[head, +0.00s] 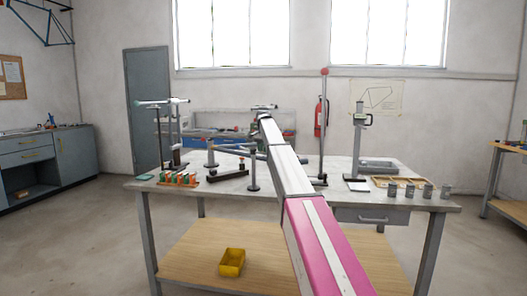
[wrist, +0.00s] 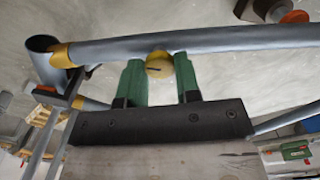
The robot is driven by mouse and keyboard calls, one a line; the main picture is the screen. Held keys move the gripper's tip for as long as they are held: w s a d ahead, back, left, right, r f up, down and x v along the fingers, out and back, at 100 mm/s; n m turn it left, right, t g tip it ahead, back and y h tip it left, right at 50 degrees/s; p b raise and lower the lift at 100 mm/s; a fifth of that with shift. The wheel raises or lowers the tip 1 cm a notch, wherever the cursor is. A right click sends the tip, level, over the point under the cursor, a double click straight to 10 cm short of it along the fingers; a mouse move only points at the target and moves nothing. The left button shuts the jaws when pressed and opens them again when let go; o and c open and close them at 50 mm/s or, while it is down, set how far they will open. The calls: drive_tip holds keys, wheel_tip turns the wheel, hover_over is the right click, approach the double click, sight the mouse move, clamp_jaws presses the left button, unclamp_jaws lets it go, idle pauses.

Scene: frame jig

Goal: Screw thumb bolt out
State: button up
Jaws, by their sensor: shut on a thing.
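The thumb bolt (wrist: 159,65) shows in the wrist view as a round yellow head with a dark mark on its face. It sits just below a long grey tube (wrist: 240,41). In the head view my arm covers the gripper and the bolt.
A tube with a gold collar (wrist: 62,55) stands close left of my gripper in the wrist view. On the workbench (head: 150,184) are a rack of orange-and-green tools (head: 178,179), an upright stand (head: 358,140) and several grey cans (head: 409,190). A yellow bin (head: 231,262) sits on the lower shelf.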

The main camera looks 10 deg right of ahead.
drive_tip(key=n, duration=0.5)
drive_tip(key=shift+n, duration=0.3)
drive_tip(key=n, duration=0.5)
drive_tip(key=shift+n, duration=0.3)
drive_tip(key=n, duration=1)
drive_tip(key=o, duration=0.9)
drive_tip(key=shift+o, duration=0.2)
